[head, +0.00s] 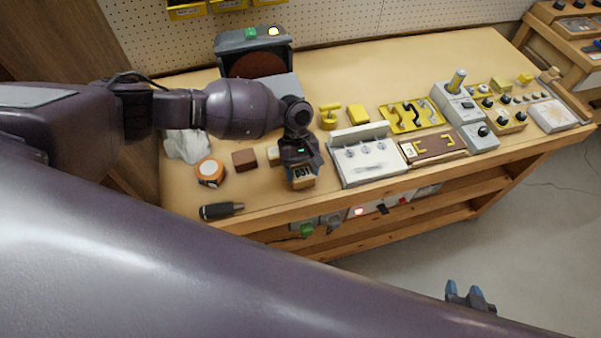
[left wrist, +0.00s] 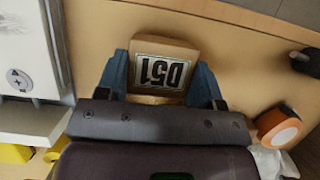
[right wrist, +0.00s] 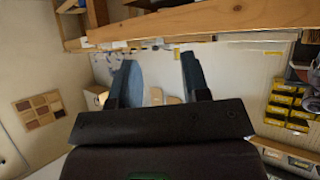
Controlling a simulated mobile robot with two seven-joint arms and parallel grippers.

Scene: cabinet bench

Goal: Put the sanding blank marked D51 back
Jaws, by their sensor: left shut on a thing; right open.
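The sanding blank marked D51 (head: 302,175) is a light wooden block with a black-and-white label. My left gripper (head: 300,163) is shut on it near the front edge of the bench. In the left wrist view the D51 blank (left wrist: 163,66) sits between the two blue fingers (left wrist: 160,82), its label facing the camera. Whether it touches the bench top is unclear. My right gripper (head: 470,296) is open and empty, out over the floor in front of the bench. Its spread fingers (right wrist: 155,80) show in the right wrist view.
A grey sander (head: 254,50) stands at the back. A brown block (head: 244,159), an orange-and-white roll (head: 210,171) and a dark-handled tool (head: 220,210) lie left of the gripper. A white fixture (head: 366,170) stands close on its right. The bench's back middle is clear.

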